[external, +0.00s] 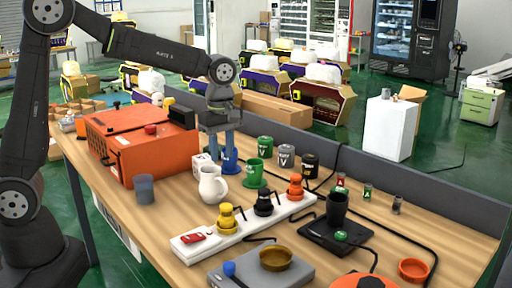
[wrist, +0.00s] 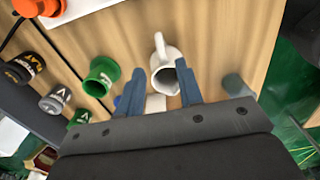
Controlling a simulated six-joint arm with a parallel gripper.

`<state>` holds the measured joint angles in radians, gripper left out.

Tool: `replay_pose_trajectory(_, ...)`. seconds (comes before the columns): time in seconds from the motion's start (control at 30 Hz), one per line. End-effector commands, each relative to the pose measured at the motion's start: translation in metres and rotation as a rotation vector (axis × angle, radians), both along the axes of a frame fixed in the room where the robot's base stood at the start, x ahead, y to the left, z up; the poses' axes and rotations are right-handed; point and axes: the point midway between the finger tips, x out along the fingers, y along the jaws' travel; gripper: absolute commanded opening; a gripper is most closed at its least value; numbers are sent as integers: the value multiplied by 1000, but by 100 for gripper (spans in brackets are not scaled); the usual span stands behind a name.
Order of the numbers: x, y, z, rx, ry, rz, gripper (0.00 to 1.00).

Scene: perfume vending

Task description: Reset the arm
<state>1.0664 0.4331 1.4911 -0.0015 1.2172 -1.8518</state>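My gripper (external: 230,165) hangs fingers-down above the table (external: 150,218), behind the white pitcher (external: 212,184) and beside the green cup (external: 256,174). In the wrist view my gripper (wrist: 161,70) has its two blue fingers apart. The white pitcher (wrist: 163,48) shows between and beyond the fingertips, and I see no object clamped by them. The green cup (wrist: 102,76) is left of the fingers. My arm reaches from the left over the orange machine.
The orange machine (external: 135,145) stands left of my gripper, with a grey cup (external: 144,188) in front. Grey (external: 284,160) and black (external: 310,165) canisters stand to the right. A white strip (external: 243,228) with coloured dispensers lies in front. Bare table shows at front left.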

Motion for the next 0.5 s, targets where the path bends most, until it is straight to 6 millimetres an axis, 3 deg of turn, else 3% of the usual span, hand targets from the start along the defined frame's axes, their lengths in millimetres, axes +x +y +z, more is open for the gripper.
replay_pose_trajectory(0.03,0,-1,12,-4,-3,0,33)
replay_pose_trajectory(0.1,-1,1,-12,6,3,0,33)
replay_pose_trajectory(0.5,-1,1,-93,4,3,0,33)
